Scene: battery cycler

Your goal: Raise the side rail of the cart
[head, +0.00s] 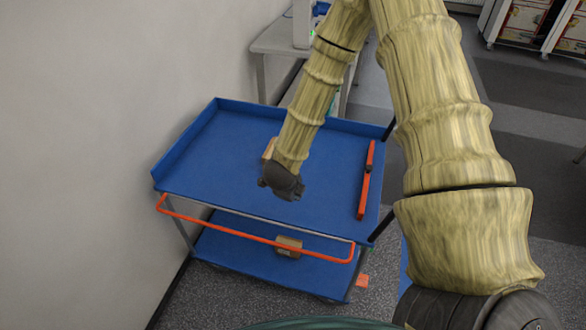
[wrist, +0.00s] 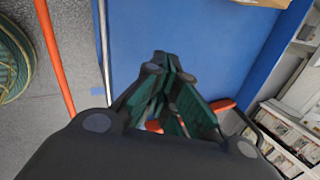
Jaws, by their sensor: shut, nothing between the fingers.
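The cart has a blue upper tray (head: 225,150) with raised walls at the back and left. Its orange side rail (head: 255,234) hangs along the near edge, below the tray's surface. In the wrist view the rail (wrist: 56,62) runs down the left, beyond the silver tray edge (wrist: 103,50). My gripper (head: 284,188) is over the near half of the tray, apart from the rail. In the wrist view my gripper (wrist: 166,64) has its green fingers together, with nothing between them, over the blue surface.
An orange bar-shaped tool (head: 366,180) lies at the tray's right side. A cardboard box (head: 268,149) is partly hidden behind my gripper. Another box (head: 289,246) sits on the lower shelf. A wall (head: 80,130) stands close on the left. A grey table (head: 275,42) is behind.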

